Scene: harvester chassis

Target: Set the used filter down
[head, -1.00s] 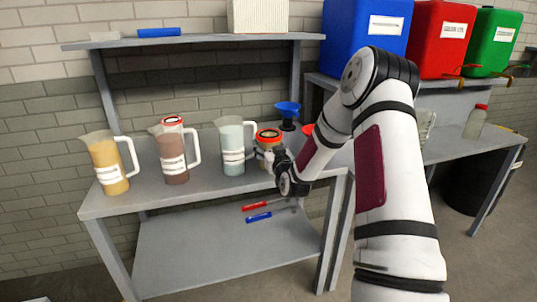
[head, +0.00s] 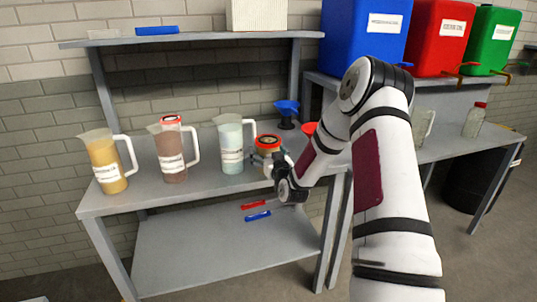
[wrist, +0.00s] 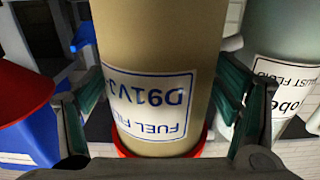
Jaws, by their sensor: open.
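The used filter (head: 268,143) is a beige canister with a red-orange rimmed, dark-centred top. It is upright at the bench's (head: 215,187) front right, and its base is partly hidden by my gripper. In the wrist view the filter (wrist: 150,60) fills the middle, its "FUEL FIL..." label upside down. My gripper (wrist: 158,92) is open, with one finger on each side of the canister. I cannot tell whether either finger still touches it. In the head view my gripper (head: 276,168) is at the filter's front right side.
Jugs of yellow (head: 105,160), brown (head: 171,148) and pale blue (head: 231,143) fluid stand left of the filter, the pale blue one close by. A blue funnel (head: 287,108) is behind. Red (head: 253,205) and blue (head: 258,216) handled tools lie on the lower shelf.

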